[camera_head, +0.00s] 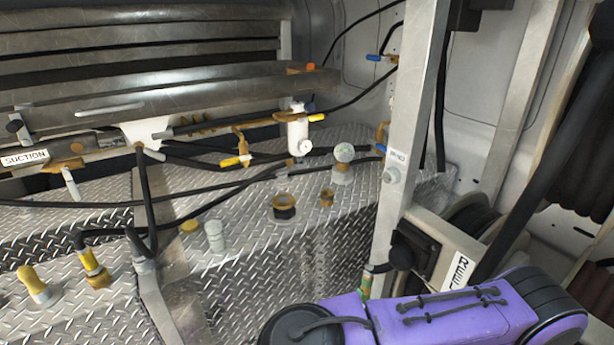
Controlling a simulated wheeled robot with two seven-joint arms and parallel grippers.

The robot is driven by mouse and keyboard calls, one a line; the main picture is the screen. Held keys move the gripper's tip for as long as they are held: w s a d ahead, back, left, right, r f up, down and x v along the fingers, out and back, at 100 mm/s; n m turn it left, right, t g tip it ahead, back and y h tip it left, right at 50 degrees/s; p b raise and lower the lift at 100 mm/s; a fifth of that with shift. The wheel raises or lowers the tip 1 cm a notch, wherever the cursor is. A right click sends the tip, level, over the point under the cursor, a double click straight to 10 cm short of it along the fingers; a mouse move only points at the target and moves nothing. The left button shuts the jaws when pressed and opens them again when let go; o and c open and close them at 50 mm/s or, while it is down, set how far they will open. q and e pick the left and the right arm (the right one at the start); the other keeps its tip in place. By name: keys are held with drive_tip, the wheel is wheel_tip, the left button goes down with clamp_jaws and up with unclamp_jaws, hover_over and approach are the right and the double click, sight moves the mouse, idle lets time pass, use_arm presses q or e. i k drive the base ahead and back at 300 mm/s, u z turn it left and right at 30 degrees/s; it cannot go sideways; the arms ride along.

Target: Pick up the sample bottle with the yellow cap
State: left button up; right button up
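No bottle with a clearly yellow cap can be made out for certain. A small pale, translucent bottle-like thing (215,237) stands upright on the diamond-plate deck (240,290), left of centre. A flat yellow disc (189,226) shows just left of it; I cannot tell whether it is a cap or part of the deck. A yellow-topped piece (32,281) with a pale lower part sits tilted at the far left. A clear piece with a round pale-green top (344,153) stands farther back. Neither of my gripper's fingers shows in view.
My purple arm link (450,318) fills the lower right. A metal post (405,130) rises right of the deck. Black hoses (150,200) cross the left side. A white filter with a gauge (298,132) and brass fittings (284,206) stand around the deck.

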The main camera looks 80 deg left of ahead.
sight(216, 237)
drive_tip(key=u, duration=3.7)
drive_tip(key=k, duration=0.3)
